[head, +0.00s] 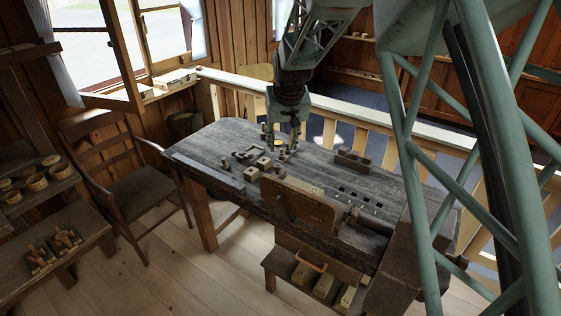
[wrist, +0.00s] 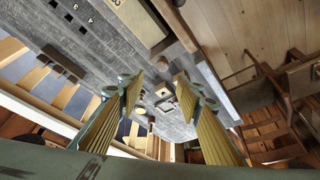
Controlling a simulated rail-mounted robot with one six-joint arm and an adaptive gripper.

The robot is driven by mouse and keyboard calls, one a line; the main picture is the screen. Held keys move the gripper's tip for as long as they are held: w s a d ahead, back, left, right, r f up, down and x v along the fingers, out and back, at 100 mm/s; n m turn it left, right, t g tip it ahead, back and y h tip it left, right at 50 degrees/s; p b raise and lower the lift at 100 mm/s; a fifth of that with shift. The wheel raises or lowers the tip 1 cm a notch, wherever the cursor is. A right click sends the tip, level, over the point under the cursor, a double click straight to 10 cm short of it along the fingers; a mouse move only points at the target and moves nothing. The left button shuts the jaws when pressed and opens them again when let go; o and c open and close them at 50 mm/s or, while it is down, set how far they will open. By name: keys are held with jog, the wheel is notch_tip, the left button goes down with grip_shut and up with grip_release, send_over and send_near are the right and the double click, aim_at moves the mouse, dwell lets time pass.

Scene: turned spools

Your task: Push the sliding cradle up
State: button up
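My gripper (head: 292,147) points down over the grey workbench (head: 210,146), near its far edge. In the wrist view its two fingers (wrist: 162,88) stand well apart with nothing held between them. Small turned pieces stand on the bench around and below the fingertips. A low dark wooden frame (head: 245,155) lies left of my gripper; it may be the sliding cradle, but I cannot tell for certain. Two pale blocks with dark holes, one farther (head: 263,163) and one nearer (head: 251,174), sit beside it. Whether a fingertip touches anything is unclear.
A dark block with several pegs (head: 353,160) stands right of my gripper. An upright wooden board (head: 298,205) rises at the bench's front. Square holes (head: 360,199) lie to the right. A pale railing (head: 340,113) runs behind the bench; a chair (head: 130,185) stands left.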

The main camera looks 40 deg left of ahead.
aim_at(277, 165)
jog(key=shift+s+a+f, duration=0.1)
jog(key=shift+a, duration=0.25)
jog(key=shift+f, duration=0.15)
jog(key=shift+p+x, duration=0.35)
jog(key=shift+x, duration=6.45)
grip_shut()
